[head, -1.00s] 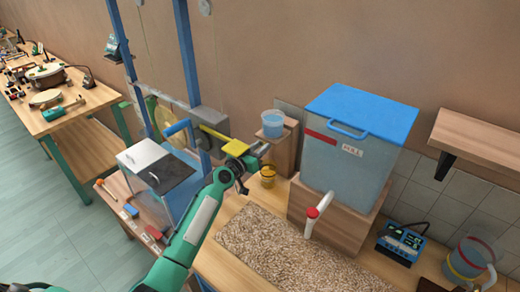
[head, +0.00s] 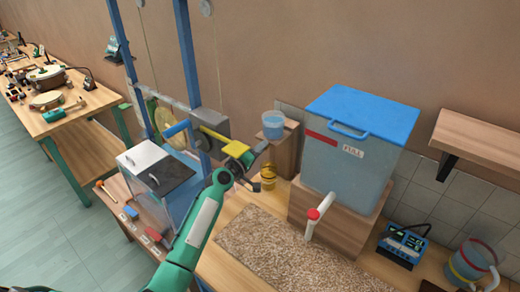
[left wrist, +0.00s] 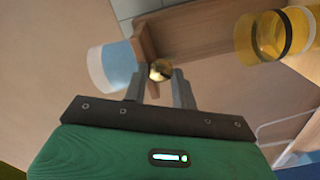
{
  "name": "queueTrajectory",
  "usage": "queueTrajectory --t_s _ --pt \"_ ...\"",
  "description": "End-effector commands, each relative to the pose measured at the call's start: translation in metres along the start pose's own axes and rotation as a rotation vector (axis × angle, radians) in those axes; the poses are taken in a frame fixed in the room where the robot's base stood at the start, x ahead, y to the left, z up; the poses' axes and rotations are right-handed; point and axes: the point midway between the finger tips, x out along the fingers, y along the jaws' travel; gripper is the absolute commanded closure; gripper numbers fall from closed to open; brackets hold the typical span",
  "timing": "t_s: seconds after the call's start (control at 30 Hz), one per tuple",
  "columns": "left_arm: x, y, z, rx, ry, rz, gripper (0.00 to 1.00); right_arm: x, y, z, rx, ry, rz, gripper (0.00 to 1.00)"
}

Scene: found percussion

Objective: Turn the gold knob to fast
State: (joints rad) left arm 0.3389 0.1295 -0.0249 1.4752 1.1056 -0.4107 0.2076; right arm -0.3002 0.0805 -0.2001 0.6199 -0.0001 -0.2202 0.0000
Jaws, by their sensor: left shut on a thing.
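The gold knob (left wrist: 160,70) shows in the left wrist view as a small round shiny piece in front of a wooden post (left wrist: 146,45). My left gripper (left wrist: 159,88) has a finger on each side of it and is shut on it. In the head view my left gripper (head: 256,157) is by the wooden stand (head: 286,150), and the knob cannot be made out there. No speed marking is legible. My right gripper is not in view.
A cup of blue liquid (head: 273,125) sits on the stand, with a yellow cup (head: 268,178) below it. A blue-lidded tank (head: 350,150) with a red-tipped spout stands to the right. A speckled mat (head: 290,250) covers the bench in front.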

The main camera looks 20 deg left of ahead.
Motion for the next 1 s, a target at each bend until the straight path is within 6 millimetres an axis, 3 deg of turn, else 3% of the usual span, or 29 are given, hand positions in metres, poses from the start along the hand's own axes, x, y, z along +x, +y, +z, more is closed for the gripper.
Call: queueTrajectory --t_s 0.6,1.0 --pt "0.000 -0.001 0.000 -0.555 0.001 0.000 0.96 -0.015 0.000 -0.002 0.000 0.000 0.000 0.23" --pt "0.000 -0.002 0.001 -0.746 0.001 -0.001 0.96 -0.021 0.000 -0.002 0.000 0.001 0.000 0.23"
